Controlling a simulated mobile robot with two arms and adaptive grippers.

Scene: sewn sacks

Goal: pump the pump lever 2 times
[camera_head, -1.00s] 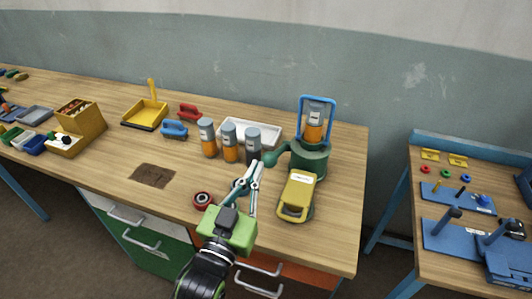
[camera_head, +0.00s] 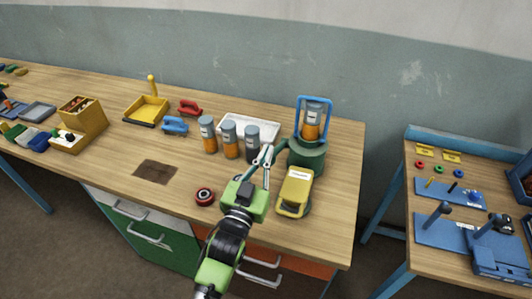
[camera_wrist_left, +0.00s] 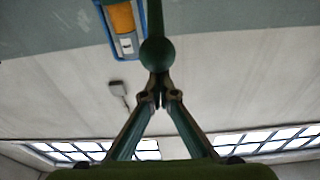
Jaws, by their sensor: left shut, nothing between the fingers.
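The pump stands at the right end of the bench, with a round green body (camera_head: 306,157) and a blue frame around an orange and grey canister (camera_head: 312,120). Its green lever (camera_head: 281,145) sticks out on the left side of the body. My left gripper (camera_head: 267,151) is shut and empty, with its fingertips at the lever's outer end. In the left wrist view the lever's round green knob (camera_wrist_left: 157,52) sits right at the tips of the shut fingers (camera_wrist_left: 160,84), not between them. I cannot tell whether they touch. My right gripper is not in view.
A yellow device (camera_head: 295,192) stands close in front of the pump, right of my left gripper. Several canisters (camera_head: 230,140) and a white tray (camera_head: 250,126) stand left of and behind it. A second table (camera_head: 425,268) is at right.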

